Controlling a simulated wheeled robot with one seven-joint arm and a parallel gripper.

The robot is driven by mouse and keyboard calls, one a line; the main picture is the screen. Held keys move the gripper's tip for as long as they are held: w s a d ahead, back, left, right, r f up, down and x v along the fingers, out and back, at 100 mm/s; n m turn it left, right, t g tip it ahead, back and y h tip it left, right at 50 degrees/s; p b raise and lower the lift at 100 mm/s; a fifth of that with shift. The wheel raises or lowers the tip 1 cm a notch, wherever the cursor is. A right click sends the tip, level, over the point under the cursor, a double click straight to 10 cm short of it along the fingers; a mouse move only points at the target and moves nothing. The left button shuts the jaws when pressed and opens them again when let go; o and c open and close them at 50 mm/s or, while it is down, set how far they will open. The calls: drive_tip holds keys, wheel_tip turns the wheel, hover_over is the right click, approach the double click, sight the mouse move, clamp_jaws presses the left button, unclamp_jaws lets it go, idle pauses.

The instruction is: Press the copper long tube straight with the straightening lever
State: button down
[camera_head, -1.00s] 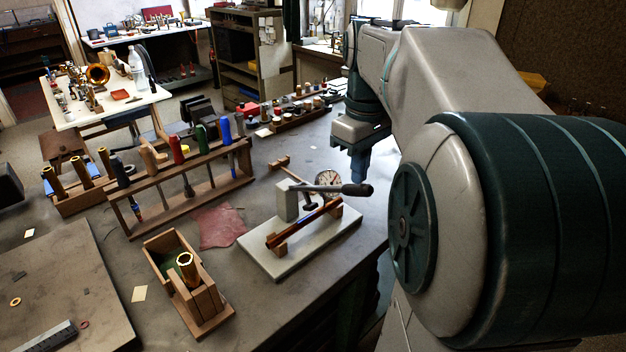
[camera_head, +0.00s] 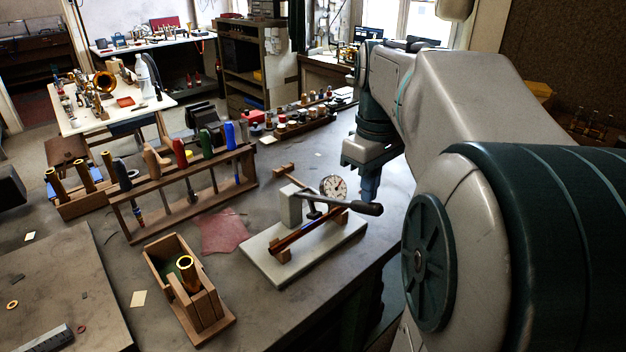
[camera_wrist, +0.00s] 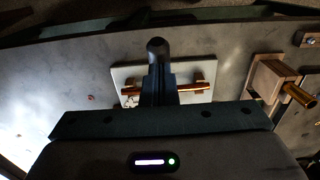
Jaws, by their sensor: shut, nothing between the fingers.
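The straightening lever (camera_head: 366,208) has a dark handle and reaches right from its grey post (camera_head: 291,206); it tilts slightly down toward the handle. The copper long tube (camera_head: 300,238) lies across two wooden supports on the pale base plate (camera_head: 262,257), beneath the lever. My gripper (camera_head: 370,190) is shut and empty, pointing down at the handle; whether it touches it I cannot tell. In the wrist view, my gripper (camera_wrist: 160,75) lines up with the handle's dark knob (camera_wrist: 157,47) and hides the middle of the tube (camera_wrist: 194,87).
A dial gauge (camera_head: 333,187) stands behind the tube. A wooden holder with a brass tube (camera_head: 188,268) is at the front left. A tool rack (camera_head: 183,190) and a red cloth (camera_head: 222,232) are left of the press. The bench's right edge is close to the press.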

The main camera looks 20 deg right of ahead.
sight(374, 206)
drive_tip(key=shift+s+d+f+b, duration=0.1)
drive_tip(key=shift+s+f+b, duration=0.15)
drive_tip(key=shift+f+b, duration=0.4)
drive_tip(key=shift+s+d+f+b, duration=0.1)
drive_tip(key=shift+s+f+b, duration=0.1)
drive_tip(key=shift+f+b, duration=0.45)
drive_tip(key=shift+f, duration=0.15)
drive_tip(key=shift+s+f+b, duration=0.15)
drive_tip(key=shift+f+b, duration=0.35)
drive_tip(key=shift+f, duration=0.25)
drive_tip(key=shift+s+f+b, duration=0.1)
drive_tip(key=shift+f+b, duration=0.35)
drive_tip(key=shift+f, duration=0.3)
